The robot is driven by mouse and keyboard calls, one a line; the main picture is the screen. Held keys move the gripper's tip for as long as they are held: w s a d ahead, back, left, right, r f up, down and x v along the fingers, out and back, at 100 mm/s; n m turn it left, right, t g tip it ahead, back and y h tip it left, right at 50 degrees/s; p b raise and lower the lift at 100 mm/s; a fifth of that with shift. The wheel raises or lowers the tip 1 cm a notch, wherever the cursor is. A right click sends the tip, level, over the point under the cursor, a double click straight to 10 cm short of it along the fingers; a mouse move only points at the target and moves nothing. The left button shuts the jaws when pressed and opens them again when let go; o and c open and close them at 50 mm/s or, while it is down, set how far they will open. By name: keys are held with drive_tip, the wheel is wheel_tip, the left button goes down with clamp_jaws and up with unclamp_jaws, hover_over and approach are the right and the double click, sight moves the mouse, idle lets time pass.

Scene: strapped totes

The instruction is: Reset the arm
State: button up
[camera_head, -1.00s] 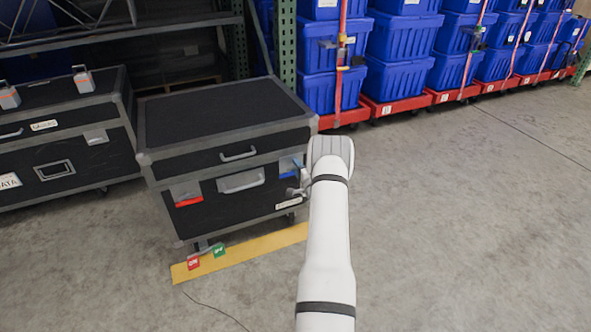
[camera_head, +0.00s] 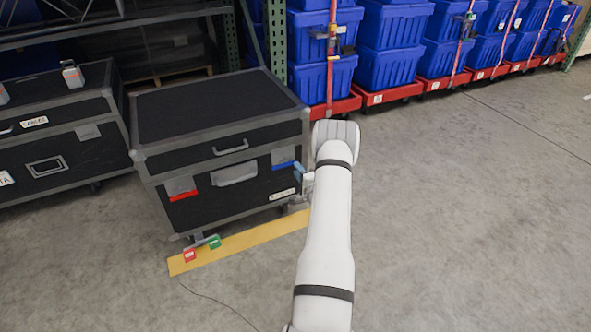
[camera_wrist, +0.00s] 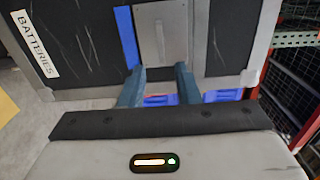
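My gripper (camera_wrist: 160,74) shows in the wrist view with its two dark fingers apart and nothing held between them. In the head view my gripper (camera_head: 297,171) is beside the front right corner of a black flight case (camera_head: 235,195), partly hidden by my wrist. The wrist view shows the case (camera_wrist: 85,45) close ahead, with a metal latch plate (camera_wrist: 163,32) and a blue strip (camera_wrist: 126,38) just beyond the fingertips. I cannot tell whether the fingers touch the case.
A second black case (camera_head: 60,160) stands at left. Blue totes (camera_head: 388,55) on red dollies (camera_head: 390,94) line the back. A yellow floor strip (camera_head: 240,240) with red and green tags lies before the case. The floor at right is clear.

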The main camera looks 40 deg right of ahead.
drive_tip(key=w+a+r+n+g+p, duration=0.2)
drive_tip(key=w+a+r+n+p, duration=0.15)
drive_tip(key=r, duration=0.65)
drive_tip(key=w+a+r+n+g+p, duration=0.2)
drive_tip(key=a+r+p, duration=0.25)
drive_tip(key=r, duration=0.55)
drive_tip(key=s+a+r+n+g+p, duration=0.35)
drive_tip(key=a+r+p, duration=0.5)
drive_tip(key=r, duration=0.75)
drive_tip(key=s+a+r+n+g+y+p, duration=0.2)
drive_tip(key=s+a+r+n+g+p, duration=0.35)
drive_tip(key=s+a+r, duration=0.95)
drive_tip(key=s+a+r+n+g+y+p, duration=0.1)
drive_tip(key=s+a+r+n+p, duration=0.2)
drive_tip(key=s, duration=0.5)
drive_tip(key=s+a+r+n+g+y+p, duration=0.1)
drive_tip(key=s+a+r+n+p, duration=0.2)
drive_tip(key=s+a, duration=0.4)
drive_tip(key=shift+s+a+r+p, duration=0.3)
drive_tip(key=shift+s+r+p, duration=0.55)
drive_tip(key=shift+s+p, duration=0.3)
